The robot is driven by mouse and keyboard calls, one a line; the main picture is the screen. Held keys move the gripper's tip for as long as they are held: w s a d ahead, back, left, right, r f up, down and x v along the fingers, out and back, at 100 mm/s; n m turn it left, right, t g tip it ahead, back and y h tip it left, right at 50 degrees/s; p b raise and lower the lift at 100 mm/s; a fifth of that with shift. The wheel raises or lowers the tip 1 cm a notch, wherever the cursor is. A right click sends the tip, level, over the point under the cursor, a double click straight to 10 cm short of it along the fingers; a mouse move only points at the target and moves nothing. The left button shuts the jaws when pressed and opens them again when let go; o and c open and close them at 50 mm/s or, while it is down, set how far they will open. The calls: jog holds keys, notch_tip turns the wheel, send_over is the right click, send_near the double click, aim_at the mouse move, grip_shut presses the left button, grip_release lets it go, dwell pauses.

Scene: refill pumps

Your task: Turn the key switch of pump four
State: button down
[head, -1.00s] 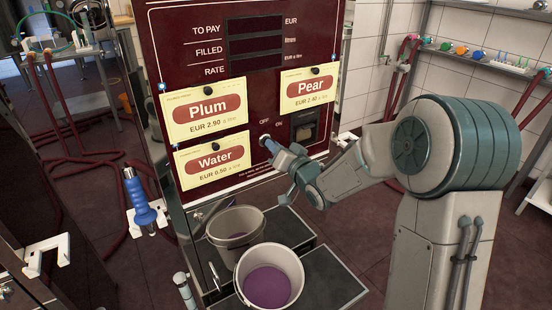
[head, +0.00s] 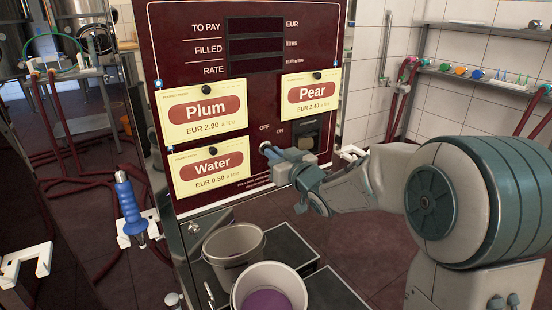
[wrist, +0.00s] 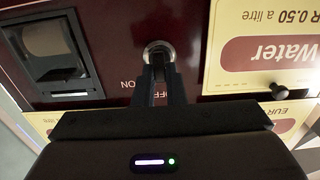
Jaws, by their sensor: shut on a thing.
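The key switch (wrist: 158,50) is a round metal-rimmed lock on the dark red pump panel (head: 205,45), beside the OFF and ON labels. In the wrist view my gripper (wrist: 159,72) has its two dark fingers close together, shut on the key at the switch. In the head view my gripper (head: 268,150) reaches the panel from the right, just below OFF. It covers most of the switch there. The key itself is largely hidden between the fingers, so its exact angle is hard to tell. The pump's displays (head: 255,45) are dark. No pump number is readable.
Plum (head: 205,111), Pear (head: 310,95) and Water (head: 211,168) cards hang around the switch. A printer slot (wrist: 58,50) sits beside it. Two buckets, one grey (head: 233,250) and one with purple liquid (head: 268,300), stand below. A blue nozzle (head: 130,205) hangs at left.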

dwell(0.3)
jog(key=c, duration=1.5)
grip_release()
jog(key=p+v, duration=0.1)
jog(key=v, duration=1.2)
jog(key=shift+s+d+p, duration=0.3)
jog(key=shift+p, duration=0.05)
